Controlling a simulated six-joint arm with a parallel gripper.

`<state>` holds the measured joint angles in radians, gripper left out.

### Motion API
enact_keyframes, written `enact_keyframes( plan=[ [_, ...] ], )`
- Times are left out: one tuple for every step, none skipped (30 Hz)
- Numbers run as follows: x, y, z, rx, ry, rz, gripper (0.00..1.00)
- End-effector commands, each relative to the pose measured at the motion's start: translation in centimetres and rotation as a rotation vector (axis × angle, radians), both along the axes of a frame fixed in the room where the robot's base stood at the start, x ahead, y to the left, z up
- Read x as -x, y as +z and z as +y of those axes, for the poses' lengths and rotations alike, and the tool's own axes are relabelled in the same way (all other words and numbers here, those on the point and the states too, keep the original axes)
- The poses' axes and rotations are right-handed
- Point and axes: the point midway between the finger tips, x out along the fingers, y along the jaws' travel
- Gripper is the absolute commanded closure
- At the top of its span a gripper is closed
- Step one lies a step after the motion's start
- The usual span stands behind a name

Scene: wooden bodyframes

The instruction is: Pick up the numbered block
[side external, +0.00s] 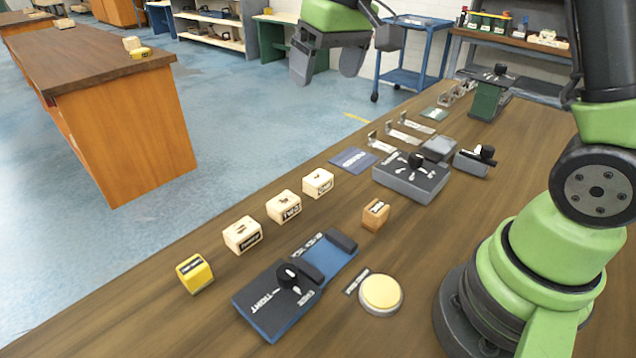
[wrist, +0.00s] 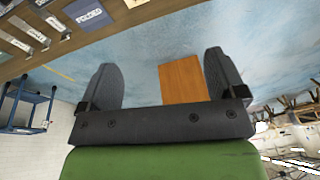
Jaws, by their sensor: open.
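My gripper (side external: 328,68) is high above the floor beyond the table's far edge, open and empty. In the wrist view its two fingers (wrist: 158,65) are spread apart with nothing between them but distant background. Several small labelled blocks stand on the table well below it: a yellow one (side external: 195,273), three pale wooden ones (side external: 242,234) (side external: 284,206) (side external: 318,183) in a slanting row, and a browner one (side external: 376,213). Their labels are too small to read surely, so I cannot tell which is the numbered block. No block shows in the wrist view.
A blue fixture with a black knob (side external: 288,292) and a round yellow button (side external: 381,292) lie nearer the front. A grey box with switches (side external: 411,180), a dark blue plate (side external: 353,160) and metal brackets lie further back.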

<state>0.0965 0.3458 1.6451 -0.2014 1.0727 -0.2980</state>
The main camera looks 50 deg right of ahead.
Motion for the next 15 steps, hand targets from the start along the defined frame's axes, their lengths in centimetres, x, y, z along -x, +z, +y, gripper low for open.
enact_keyframes(
  plan=[
    [-1.4, -1.9, -0.6, 0.009, 0.012, 0.039, 0.11],
    [-2.2, -2.9, -0.9, 0.016, 0.025, 0.058, 0.11],
    [-3.1, -4.3, -1.4, 0.023, 0.037, 0.082, 0.11],
    [-3.7, -5.5, -1.7, 0.029, 0.048, 0.101, 0.11],
    [-4.2, -6.6, -2.0, 0.034, 0.058, 0.118, 0.11],
    [-4.9, -8.0, -2.5, 0.041, 0.071, 0.14, 0.11],
    [-5.2, -9.0, -2.7, 0.044, 0.079, 0.155, 0.11],
    [-5.5, -10.0, -3.0, 0.048, 0.088, 0.17, 0.11],
    [-5.9, -11.2, -3.3, 0.052, 0.098, 0.186, 0.11],
    [-6.1, -12.0, -3.5, 0.054, 0.104, 0.197, 0.11],
    [-6.3, -12.7, -3.7, 0.056, 0.111, 0.205, 0.11],
    [-6.4, -13.5, -3.9, 0.059, 0.119, 0.216, 0.11],
    [-6.5, -14.0, -4.0, 0.06, 0.122, 0.223, 0.11],
    [-6.5, -14.4, -4.1, 0.061, 0.125, 0.229, 0.11],
    [-6.6, -14.8, -4.2, 0.062, 0.129, 0.234, 0.11]
  ],
)
